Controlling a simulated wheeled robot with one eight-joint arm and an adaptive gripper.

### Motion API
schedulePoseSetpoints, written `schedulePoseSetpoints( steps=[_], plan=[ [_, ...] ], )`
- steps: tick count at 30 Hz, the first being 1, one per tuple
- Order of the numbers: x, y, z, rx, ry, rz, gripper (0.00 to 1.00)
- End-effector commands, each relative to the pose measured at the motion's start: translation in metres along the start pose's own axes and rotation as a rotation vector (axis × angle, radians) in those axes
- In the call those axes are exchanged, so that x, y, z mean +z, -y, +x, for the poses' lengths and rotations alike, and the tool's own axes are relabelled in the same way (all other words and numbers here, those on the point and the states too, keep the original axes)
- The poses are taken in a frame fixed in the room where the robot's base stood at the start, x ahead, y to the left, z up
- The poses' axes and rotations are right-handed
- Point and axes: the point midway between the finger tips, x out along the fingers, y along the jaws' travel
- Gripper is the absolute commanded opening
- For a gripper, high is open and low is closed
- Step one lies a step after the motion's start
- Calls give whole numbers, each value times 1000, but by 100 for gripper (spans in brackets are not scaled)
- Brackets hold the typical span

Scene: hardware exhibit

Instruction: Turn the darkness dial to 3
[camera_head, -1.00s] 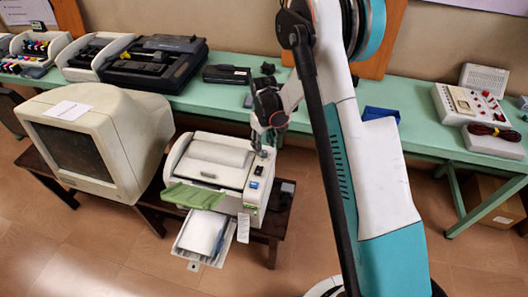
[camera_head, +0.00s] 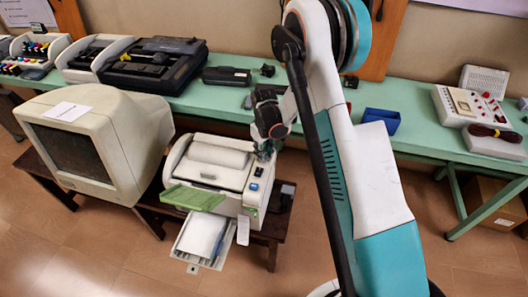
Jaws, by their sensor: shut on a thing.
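A white printer-like machine (camera_head: 207,168) stands on a low dark bench, with a green tray (camera_head: 192,197) at its front and a paper tray (camera_head: 200,238) below. A blue button (camera_head: 254,187) shows on its right-hand top panel. My gripper (camera_head: 265,153) points down at the back of that right-hand panel, above the blue button. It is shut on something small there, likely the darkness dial. The dial and its markings are hidden by the fingers or too small to make out.
A large beige monitor (camera_head: 95,140) stands close on the left. Behind runs a green table (camera_head: 225,100) with a black device (camera_head: 226,76), a blue box (camera_head: 381,119) and a control box (camera_head: 470,107). Floor in front is clear.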

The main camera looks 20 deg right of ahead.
Motion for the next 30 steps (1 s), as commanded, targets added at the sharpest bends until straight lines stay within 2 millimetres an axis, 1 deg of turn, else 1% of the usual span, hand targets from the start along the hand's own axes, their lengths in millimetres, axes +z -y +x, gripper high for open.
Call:
schedulePoseSetpoints(
  steps=[8,13,20,30],
  plan=[
    [0,0,1,0,0,42,0],
    [0,0,2,0,0,131,0],
    [0,0,2,0,0,325,0],
    [0,0,2,0,-1,647,0]
  ],
)
